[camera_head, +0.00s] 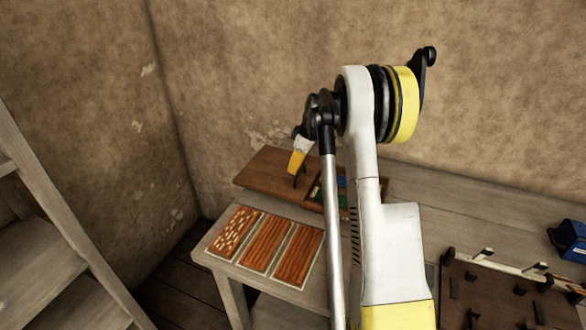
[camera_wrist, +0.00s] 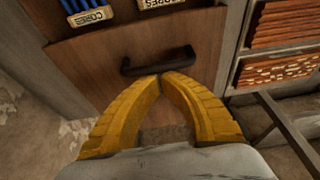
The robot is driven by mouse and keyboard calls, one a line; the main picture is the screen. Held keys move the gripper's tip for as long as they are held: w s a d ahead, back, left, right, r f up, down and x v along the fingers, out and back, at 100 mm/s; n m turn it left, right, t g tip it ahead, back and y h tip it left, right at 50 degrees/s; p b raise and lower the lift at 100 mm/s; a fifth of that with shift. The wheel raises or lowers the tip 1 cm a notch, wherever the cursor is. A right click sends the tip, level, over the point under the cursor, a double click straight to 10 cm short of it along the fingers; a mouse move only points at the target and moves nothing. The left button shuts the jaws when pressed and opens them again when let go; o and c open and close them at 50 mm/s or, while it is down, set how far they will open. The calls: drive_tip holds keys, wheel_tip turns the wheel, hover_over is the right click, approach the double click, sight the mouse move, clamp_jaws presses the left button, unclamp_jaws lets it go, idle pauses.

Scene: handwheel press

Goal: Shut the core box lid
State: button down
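The core box lid is a flat brown wooden panel (camera_head: 262,168) on the table in the head view. In the wrist view the brown panel (camera_wrist: 205,45) bears a black bar handle (camera_wrist: 183,57). Right of the panel in the head view, the box's open part (camera_head: 342,198) shows green and blue contents, partly hidden by my arm. My gripper (camera_head: 296,172) points down over the panel. In the wrist view the yellow fingertips (camera_wrist: 160,77) come together right at the handle's near side. They look closed with nothing clearly between them; contact with the handle is unclear.
Three trays of orange-brown cores (camera_head: 267,245) lie on the table in front of the panel. A dark board with pegs (camera_head: 505,297) and a blue object (camera_head: 570,241) are at the right. Wooden shelving (camera_head: 50,235) stands at the left. A wall is behind.

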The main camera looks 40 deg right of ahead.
drive_tip(key=s+d, duration=0.4)
drive_tip(key=s, duration=0.3)
drive_tip(key=s+d, duration=0.4)
drive_tip(key=s, duration=0.3)
drive_tip(key=s+d, duration=0.4)
drive_tip(key=s, duration=0.3)
drive_tip(key=shift+s+d+p, duration=0.3)
drive_tip(key=shift+s+d, duration=0.1)
drive_tip(key=w+a, duration=0.1)
drive_tip(key=w, duration=0.2)
drive_tip(key=shift+a+f+b, duration=0.4)
drive_tip(key=p+v, duration=0.3)
drive_tip(key=v, duration=0.7)
drive_tip(key=shift+w, duration=0.3)
drive_tip(key=shift+a, duration=0.15)
